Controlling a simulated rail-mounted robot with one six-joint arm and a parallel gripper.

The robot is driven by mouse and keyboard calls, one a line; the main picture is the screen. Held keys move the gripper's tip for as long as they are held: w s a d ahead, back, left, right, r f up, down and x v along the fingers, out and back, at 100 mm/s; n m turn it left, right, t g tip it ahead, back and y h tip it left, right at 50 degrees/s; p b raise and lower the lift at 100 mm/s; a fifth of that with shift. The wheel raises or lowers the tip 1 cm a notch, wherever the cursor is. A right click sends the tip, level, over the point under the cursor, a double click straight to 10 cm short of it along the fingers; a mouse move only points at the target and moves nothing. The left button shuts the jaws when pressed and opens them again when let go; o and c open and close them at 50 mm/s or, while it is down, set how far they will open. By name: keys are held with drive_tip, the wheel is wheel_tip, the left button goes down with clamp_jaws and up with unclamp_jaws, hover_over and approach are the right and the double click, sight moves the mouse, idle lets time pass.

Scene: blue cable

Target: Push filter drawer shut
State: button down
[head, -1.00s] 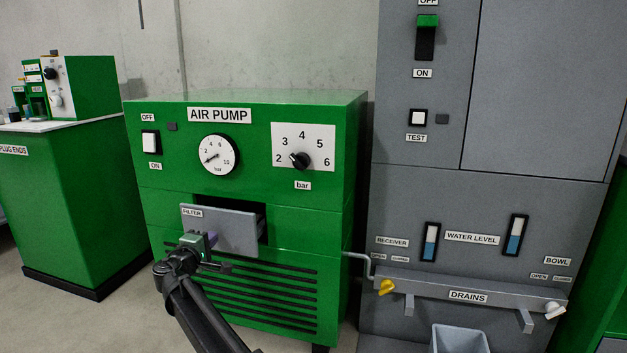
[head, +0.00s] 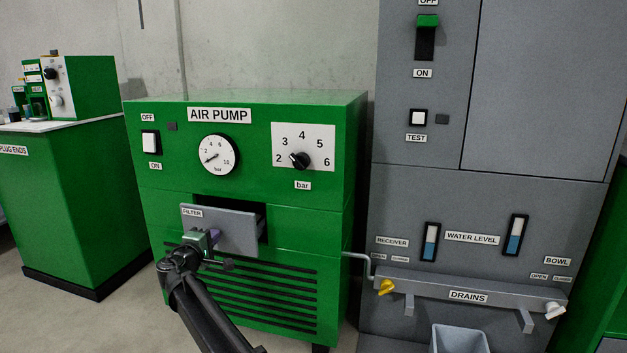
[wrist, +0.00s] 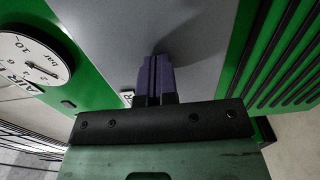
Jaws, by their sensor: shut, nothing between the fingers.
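The grey filter drawer (head: 228,230), labelled FILTER, stands pulled out of its dark slot in the green air pump (head: 318,232). A dark gap shows behind its front panel, at the top and right. My gripper (head: 215,235) is at the lower middle of the drawer front, its fingers pointing at the panel. In the wrist view the purple fingers (wrist: 155,72) are together, with nothing between them. Their tips are at or very near the grey drawer front (wrist: 130,30); I cannot tell whether they touch.
Vent slots (head: 270,290) lie below the drawer. A grey cabinet (head: 480,215) with a drain rail (head: 455,289) and a grey bin (head: 460,338) stands to the right. A green bench (head: 65,205) stands to the left, with bare floor between it and the pump.

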drive_tip(key=shift+x, duration=3.25)
drive_tip(key=v, duration=0.7)
